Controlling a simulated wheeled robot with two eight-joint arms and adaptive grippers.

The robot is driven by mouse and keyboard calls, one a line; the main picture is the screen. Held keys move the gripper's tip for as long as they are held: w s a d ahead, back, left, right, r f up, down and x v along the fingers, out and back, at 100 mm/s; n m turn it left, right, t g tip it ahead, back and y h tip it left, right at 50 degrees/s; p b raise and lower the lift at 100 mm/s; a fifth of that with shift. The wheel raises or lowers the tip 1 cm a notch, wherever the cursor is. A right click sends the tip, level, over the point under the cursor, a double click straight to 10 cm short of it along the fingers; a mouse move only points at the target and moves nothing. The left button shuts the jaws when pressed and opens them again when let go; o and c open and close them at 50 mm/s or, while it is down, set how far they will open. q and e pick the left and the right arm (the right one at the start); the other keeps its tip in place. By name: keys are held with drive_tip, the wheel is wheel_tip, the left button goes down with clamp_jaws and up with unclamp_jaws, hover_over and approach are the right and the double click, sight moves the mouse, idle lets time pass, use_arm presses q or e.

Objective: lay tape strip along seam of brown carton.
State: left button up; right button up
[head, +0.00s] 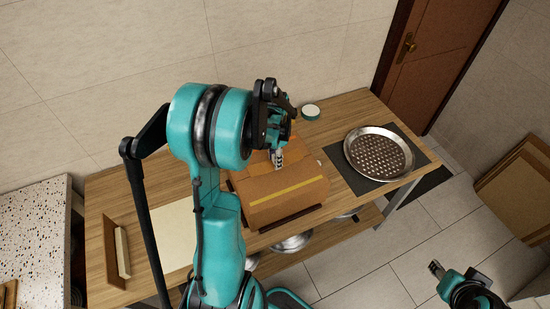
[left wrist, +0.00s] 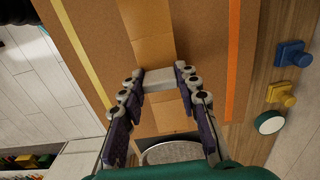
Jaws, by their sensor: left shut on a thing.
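The brown carton (head: 306,171) lies on the wooden table, under my left gripper (head: 278,152). In the left wrist view, the carton (left wrist: 208,40) has a lighter tan band (left wrist: 147,35) running along its middle; I cannot tell whether it is tape. A yellow strip (left wrist: 83,50) and an orange strip (left wrist: 233,60) flank the band. My left gripper (left wrist: 160,80) is shut on a pale block-like piece (left wrist: 159,77), over the band; contact with the carton is unclear. My right gripper (head: 437,269) is at the lower right, away from the table; its jaw state is unclear.
A perforated round pan (head: 379,154) sits on a dark mat right of the carton. A round green-and-white object (head: 311,112) stands behind. The left wrist view shows a blue block (left wrist: 291,54) and a yellow block (left wrist: 281,95). A brown tray (head: 118,248) is at the left.

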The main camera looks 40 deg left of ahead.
use_arm(q)
drive_tip(key=shift+f+b, duration=0.8)
drive_tip(key=shift+f, duration=0.05)
drive_tip(key=shift+f+b, duration=0.25)
drive_tip(key=shift+b, duration=0.15)
idle(0.9)
drive_tip(key=o, duration=1.5)
drive_tip(key=shift+c, duration=0.2)
wheel_tip(320, 180, up, 12)
drive_tip(key=shift+r, duration=0.1)
idle(0.7)
